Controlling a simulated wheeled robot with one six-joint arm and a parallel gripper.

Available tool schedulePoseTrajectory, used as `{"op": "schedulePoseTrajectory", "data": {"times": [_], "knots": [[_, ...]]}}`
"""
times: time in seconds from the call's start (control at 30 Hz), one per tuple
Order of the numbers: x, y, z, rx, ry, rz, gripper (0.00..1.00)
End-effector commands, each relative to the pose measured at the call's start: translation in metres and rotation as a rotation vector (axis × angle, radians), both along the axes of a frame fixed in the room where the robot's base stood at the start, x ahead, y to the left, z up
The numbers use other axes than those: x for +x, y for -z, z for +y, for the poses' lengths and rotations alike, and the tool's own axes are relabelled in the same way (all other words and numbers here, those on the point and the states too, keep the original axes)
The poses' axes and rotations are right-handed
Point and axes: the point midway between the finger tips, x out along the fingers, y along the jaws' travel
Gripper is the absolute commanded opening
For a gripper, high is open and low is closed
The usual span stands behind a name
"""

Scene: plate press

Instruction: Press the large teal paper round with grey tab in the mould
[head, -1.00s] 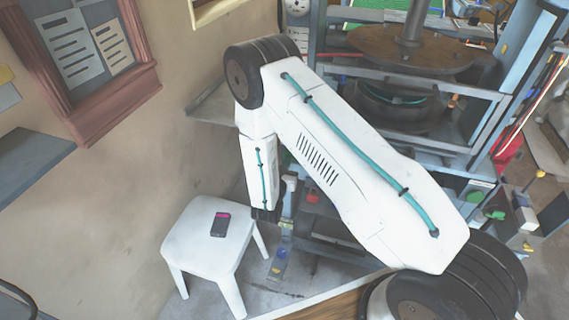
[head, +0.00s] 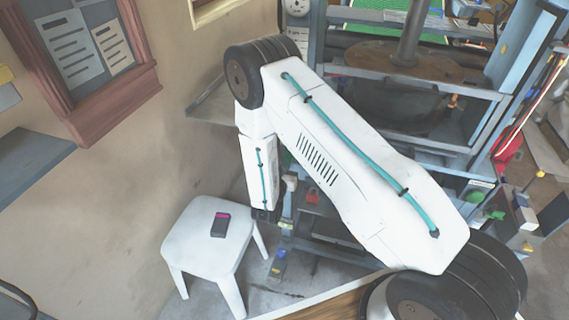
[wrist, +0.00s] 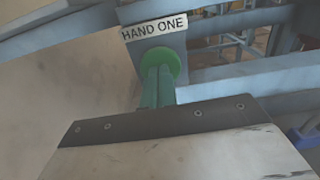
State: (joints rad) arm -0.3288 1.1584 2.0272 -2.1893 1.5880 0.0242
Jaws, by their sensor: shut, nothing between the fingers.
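In the head view my gripper (head: 265,214) is a small dark end below the white forearm, beside the front of the press. In the wrist view two dark green upright prongs (wrist: 158,88), seemingly my shut fingers, meet a round green button (wrist: 160,60). A plate above the button is marked HAND ONE (wrist: 153,31). The press's round brown platen (head: 385,60) on its grey column sits low in the frame, over the dark mould (head: 395,112). The teal paper round is not visible; I cannot tell whether it lies beneath.
A white stool (head: 190,245) with a small dark device (head: 220,225) stands left of my arm. A plain wall with a framed notice board (head: 90,50) is at the left. Blue press beams (head: 490,120) stand at the right.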

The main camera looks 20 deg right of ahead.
Motion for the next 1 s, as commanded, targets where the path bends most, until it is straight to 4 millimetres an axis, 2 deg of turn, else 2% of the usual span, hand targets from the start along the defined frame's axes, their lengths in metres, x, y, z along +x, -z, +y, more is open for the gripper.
{"op": "schedulePoseTrajectory", "data": {"times": [0.03, 0.27, 0.43, 0.7, 0.83, 1.0], "knots": [[0.01, -0.007, -0.008, 0.007, 0.019, -0.023, 0.0], [0.001, -0.006, -0.001, 0.005, 0.016, -0.02, 0.0], [-0.021, -0.005, 0.022, -0.002, 0.006, -0.008, 0.0], [-0.073, -0.003, 0.064, -0.003, -0.002, -0.004, 0.0], [-0.09, -0.003, 0.075, -0.003, 0.0, -0.004, 0.0], [-0.101, -0.002, 0.081, -0.004, 0.004, -0.004, 0.0]]}}
